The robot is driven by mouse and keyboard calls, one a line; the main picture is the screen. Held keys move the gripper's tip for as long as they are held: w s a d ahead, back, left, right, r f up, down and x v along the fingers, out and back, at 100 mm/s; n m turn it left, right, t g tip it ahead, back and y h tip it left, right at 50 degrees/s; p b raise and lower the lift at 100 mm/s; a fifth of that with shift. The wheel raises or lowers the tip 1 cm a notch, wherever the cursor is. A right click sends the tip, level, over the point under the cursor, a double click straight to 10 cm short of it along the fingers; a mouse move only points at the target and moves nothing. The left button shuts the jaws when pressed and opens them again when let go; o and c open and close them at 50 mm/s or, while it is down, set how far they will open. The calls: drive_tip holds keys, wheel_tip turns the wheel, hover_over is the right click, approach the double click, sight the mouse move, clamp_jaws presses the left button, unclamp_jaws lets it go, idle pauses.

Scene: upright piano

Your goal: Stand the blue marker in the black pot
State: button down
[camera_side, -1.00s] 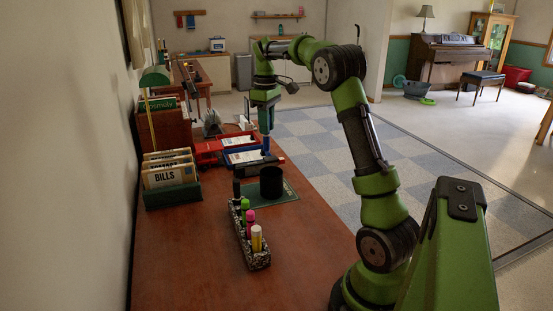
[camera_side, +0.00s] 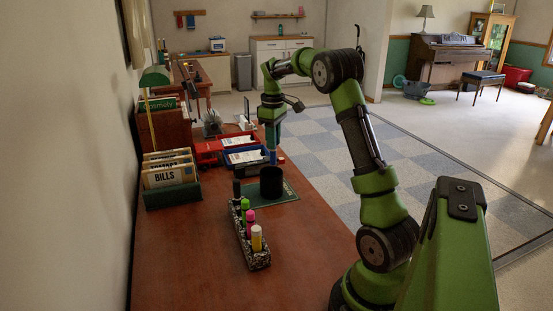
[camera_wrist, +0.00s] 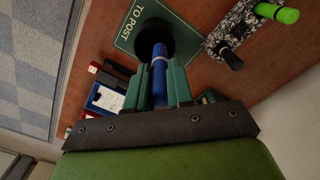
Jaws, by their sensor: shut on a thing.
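My gripper (camera_side: 272,146) is shut on the blue marker (camera_wrist: 159,78), which points down from the fingers. In the side view the marker's blue lower part (camera_side: 273,157) shows just above the rim of the black pot (camera_side: 271,184). In the wrist view the marker's far end overlaps the opening of the black pot (camera_wrist: 152,30). I cannot tell whether its tip is inside the rim. The pot stands upright on a green mat marked "TO POST" (camera_wrist: 130,30).
A speckled tray (camera_side: 254,257) with green, pink, yellow and dark markers stands in front of the pot. Red (camera_side: 207,153) and blue (camera_side: 233,163) trays lie behind it. A green file holder (camera_side: 172,194) stands at left. The front desk is clear.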

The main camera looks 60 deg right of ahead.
sight(273, 164)
drive_tip(key=shift+f, duration=4.15)
drive_tip(key=c, duration=0.5)
unclamp_jaws()
drive_tip(key=shift+r, duration=0.1)
drive_tip(key=shift+r, duration=3.45)
